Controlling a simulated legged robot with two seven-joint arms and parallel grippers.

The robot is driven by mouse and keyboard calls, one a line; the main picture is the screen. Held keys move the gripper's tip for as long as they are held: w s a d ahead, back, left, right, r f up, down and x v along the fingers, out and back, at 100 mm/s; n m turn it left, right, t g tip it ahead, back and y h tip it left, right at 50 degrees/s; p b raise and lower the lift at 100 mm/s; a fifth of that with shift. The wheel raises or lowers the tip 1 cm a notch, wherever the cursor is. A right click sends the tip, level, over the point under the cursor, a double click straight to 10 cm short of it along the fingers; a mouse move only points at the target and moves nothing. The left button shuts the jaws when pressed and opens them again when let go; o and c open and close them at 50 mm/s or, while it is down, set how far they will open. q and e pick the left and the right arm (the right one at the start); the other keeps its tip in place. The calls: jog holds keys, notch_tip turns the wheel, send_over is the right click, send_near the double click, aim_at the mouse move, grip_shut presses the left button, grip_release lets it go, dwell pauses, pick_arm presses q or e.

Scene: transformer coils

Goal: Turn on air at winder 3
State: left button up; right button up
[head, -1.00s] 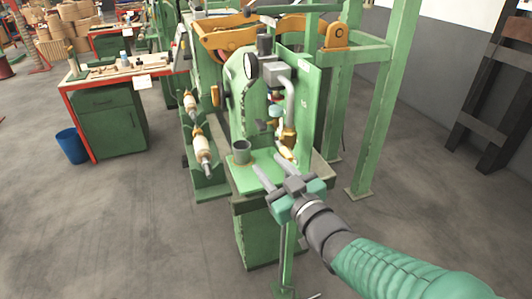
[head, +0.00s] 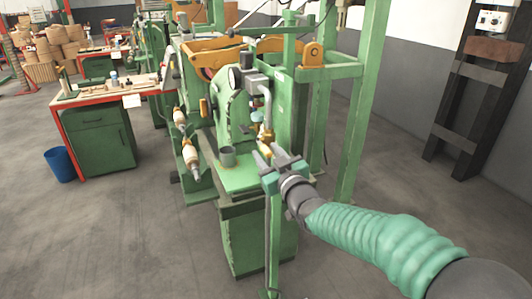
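The green winder machine (head: 238,115) stands in the middle of the head view. A grey air unit (head: 250,72) with a round gauge (head: 233,77) sits at its top, and a grey pipe (head: 267,100) runs down from it. Below are a small blue-green part (head: 256,116) and a brass valve fitting (head: 266,137). My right gripper (head: 269,156) is just below the brass fitting, fingers apart and pointing toward it. Its fingertips partly cover the lower fitting; I cannot tell whether they touch it. My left gripper is not in view.
Green frame posts (head: 368,110) rise to the right. A workbench (head: 105,140) and blue bin (head: 60,164) are at left. The floor in front is clear.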

jog(key=shift+w+f, duration=0.1)
jog(key=shift+w, duration=0.55)
jog(key=shift+s, duration=0.1)
jog(key=shift+c, duration=0.8)
grip_shut()
